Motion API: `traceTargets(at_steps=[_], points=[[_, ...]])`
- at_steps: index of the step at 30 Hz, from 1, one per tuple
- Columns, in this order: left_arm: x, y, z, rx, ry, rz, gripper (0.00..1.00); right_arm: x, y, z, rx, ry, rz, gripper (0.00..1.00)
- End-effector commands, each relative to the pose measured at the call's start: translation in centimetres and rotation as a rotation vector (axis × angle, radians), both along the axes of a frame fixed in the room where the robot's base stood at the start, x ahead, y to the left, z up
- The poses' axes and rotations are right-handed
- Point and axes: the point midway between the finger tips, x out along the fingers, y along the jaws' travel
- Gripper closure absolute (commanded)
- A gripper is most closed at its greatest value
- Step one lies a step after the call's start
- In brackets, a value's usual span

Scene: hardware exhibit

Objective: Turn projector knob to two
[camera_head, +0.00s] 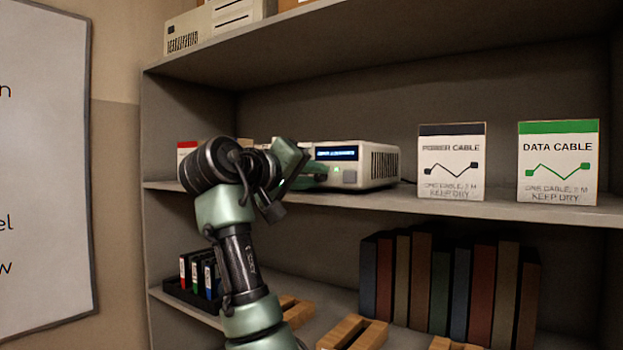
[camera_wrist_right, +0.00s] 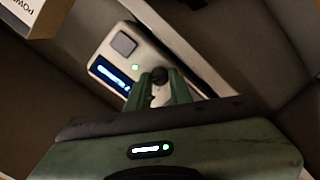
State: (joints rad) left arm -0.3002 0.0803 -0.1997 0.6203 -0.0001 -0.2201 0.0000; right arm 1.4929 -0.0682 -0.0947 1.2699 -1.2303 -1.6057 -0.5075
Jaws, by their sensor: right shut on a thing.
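The projector (camera_head: 375,178) is a pale box on the middle shelf with a lit blue display (camera_head: 336,153) and a small green light; the display text is too blurred to read. It also shows in the right wrist view (camera_wrist_right: 125,59). My right gripper (camera_head: 312,172) is at the projector's front. In the right wrist view its green fingers (camera_wrist_right: 160,84) are shut on the dark round knob (camera_wrist_right: 159,75), beside the display. The knob is hidden in the head view, and its setting cannot be read. My left gripper is in neither view.
A power cable box (camera_head: 451,190) and a data cable box (camera_head: 558,190) stand right of the projector. Books (camera_head: 450,290), wooden pieces (camera_head: 352,332) and a dark rack (camera_head: 190,295) sit on the shelf below. The upper shelf (camera_head: 400,45) overhangs. A whiteboard (camera_head: 40,150) is at left.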

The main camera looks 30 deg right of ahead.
Motion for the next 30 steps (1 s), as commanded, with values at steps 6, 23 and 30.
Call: traceTargets(at_steps=[6, 23, 30], points=[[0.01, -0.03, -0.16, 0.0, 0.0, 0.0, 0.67, 0.1, 0.0, -0.53, 0.022, -0.022, -0.001, 1.0], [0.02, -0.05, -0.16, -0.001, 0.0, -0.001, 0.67, 0.08, 0.01, -0.42, 0.022, -0.028, -0.001, 0.7], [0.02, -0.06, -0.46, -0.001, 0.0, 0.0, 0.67, -0.09, 0.44, -0.33, 0.019, -0.03, 0.001, 0.7]])
